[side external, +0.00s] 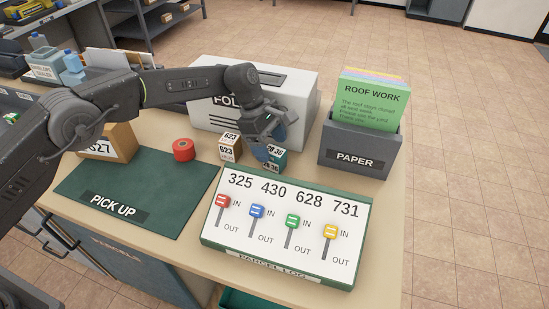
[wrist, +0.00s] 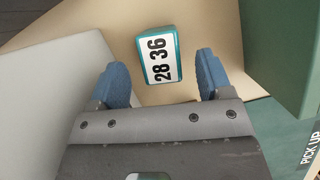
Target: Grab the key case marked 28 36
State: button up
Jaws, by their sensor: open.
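The key case marked 28 36 (wrist: 160,58) is a small teal box with a white label on top, lying on the tan counter. In the wrist view it sits just beyond and between my gripper's two blue fingertips, clear of both. My gripper (wrist: 165,80) is open and empty. In the side view my gripper (side external: 268,148) hangs over the key case (side external: 274,163) and partly covers it. The exact height gap is hard to tell there.
A white cube marked 623 (side external: 230,148) stands just left of the case. The parcel log board (side external: 225,258) lies in front, the grey FOLD-marked box (side external: 210,72) behind, the PAPER holder (side external: 355,157) at right. A red roll (side external: 184,150) and the green PICK UP mat (side external: 150,190) lie left.

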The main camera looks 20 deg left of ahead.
aim_at(273, 150)
jog(key=x, duration=0.3)
jog(key=c, duration=1)
